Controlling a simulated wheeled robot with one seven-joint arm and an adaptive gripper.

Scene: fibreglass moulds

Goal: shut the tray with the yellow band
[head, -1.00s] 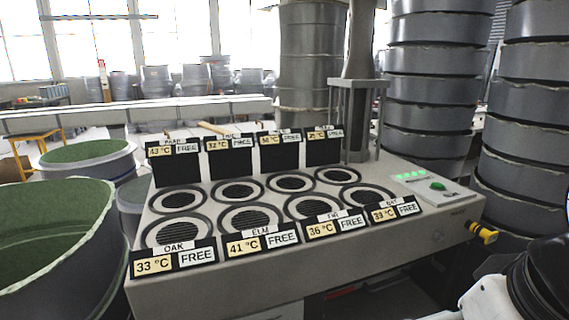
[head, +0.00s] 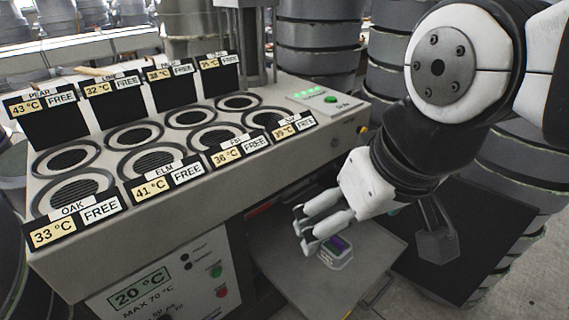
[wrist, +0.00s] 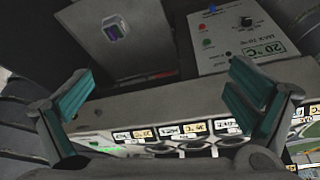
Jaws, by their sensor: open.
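A grey flat tray (head: 296,278) is pulled out from under the front of the bench, with a small white device with a purple screen (head: 336,251) on it. I cannot make out a yellow band on the tray in either view. The tray also shows in the wrist view (wrist: 142,60), at the upper left beyond the fingers. My gripper (head: 304,236) is open and empty, and in the head view it overlaps the tray and the device. In the wrist view the teal finger pads of my gripper (wrist: 160,75) are wide apart, with nothing between them.
The bench (head: 225,190) carries several round wells with temperature and FREE signs. A control panel (head: 165,290) reading 20 °C is on its front, left of the tray. Stacked grey drums (head: 318,45) stand behind.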

